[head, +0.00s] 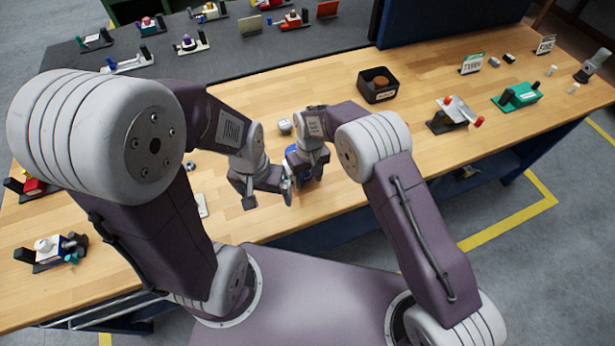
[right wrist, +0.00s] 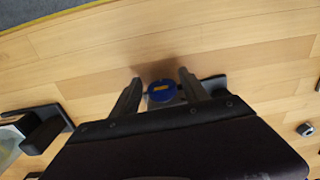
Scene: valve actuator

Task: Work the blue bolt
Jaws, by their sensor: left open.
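In the head view, blue (head: 291,155) shows beside my right gripper (head: 300,178), which hides most of the fixture. In the right wrist view, the fingers of my right gripper (right wrist: 161,84) are spread to either side of the blue part; contact cannot be told. My left gripper (head: 266,196) is open and empty, just left of the right one over the front of the table.
A black bin (head: 378,85) holding a brown item stands behind to the right. A fixture with red ends (head: 453,114) and a green one (head: 517,96) stand farther right. A white-topped fixture (head: 50,250) is at the left.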

